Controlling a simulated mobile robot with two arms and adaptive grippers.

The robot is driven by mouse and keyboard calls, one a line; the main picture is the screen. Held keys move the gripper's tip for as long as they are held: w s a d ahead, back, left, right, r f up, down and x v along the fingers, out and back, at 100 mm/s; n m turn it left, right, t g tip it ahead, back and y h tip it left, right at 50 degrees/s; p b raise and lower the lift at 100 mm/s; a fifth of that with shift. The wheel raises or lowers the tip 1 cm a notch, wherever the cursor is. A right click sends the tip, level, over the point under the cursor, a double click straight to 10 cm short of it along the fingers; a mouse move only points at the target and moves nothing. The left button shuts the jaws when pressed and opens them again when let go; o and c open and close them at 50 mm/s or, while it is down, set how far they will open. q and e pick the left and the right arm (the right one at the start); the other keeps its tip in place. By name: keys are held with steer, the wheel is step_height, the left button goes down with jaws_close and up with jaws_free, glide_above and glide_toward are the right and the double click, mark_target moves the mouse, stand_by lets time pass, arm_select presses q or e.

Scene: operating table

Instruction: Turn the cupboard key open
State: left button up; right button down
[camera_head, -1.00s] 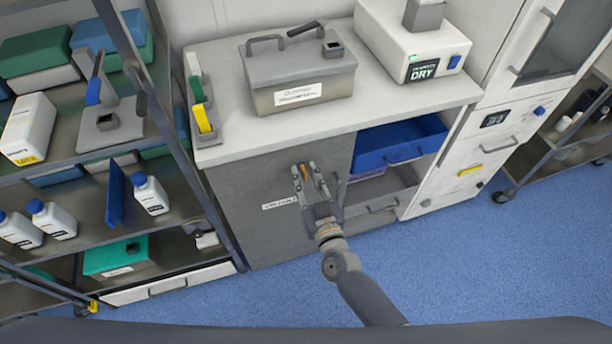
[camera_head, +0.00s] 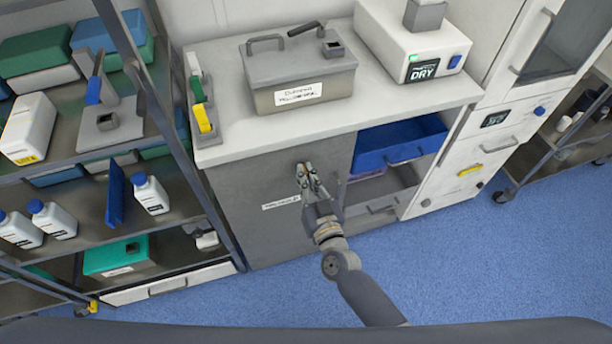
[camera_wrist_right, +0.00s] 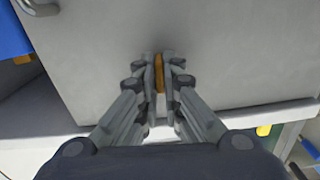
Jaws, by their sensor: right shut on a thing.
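The grey cupboard door (camera_head: 255,200) fills the front left of the counter unit and looks closed. In the right wrist view my gripper (camera_wrist_right: 159,75) is shut on the key (camera_wrist_right: 159,72), a narrow orange-brown piece that stands upright between the two fingers against the door. The fingers hide the key's sides and the lock behind it. In the head view the fingers cover the key. My left gripper is not in view.
A shelf rack (camera_head: 180,130) stands close on the left.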

steer(key=m+b, duration=0.1)
steer(key=m, duration=0.4)
steer(key=m+b, duration=0.1)
steer(key=m, duration=0.5)
steer(key=m+b, duration=0.1)
steer(key=m, duration=0.4)
steer(key=shift+d+f+m+b, duration=0.15)
steer(key=shift+f+m+b, duration=0.1)
steer(key=shift+m+b, duration=0.15)
stand_by(0.4)
steer(key=c, duration=1.8)
jaws_free()
steer(key=shift+o, duration=0.2)
steer(key=v, duration=1.2)
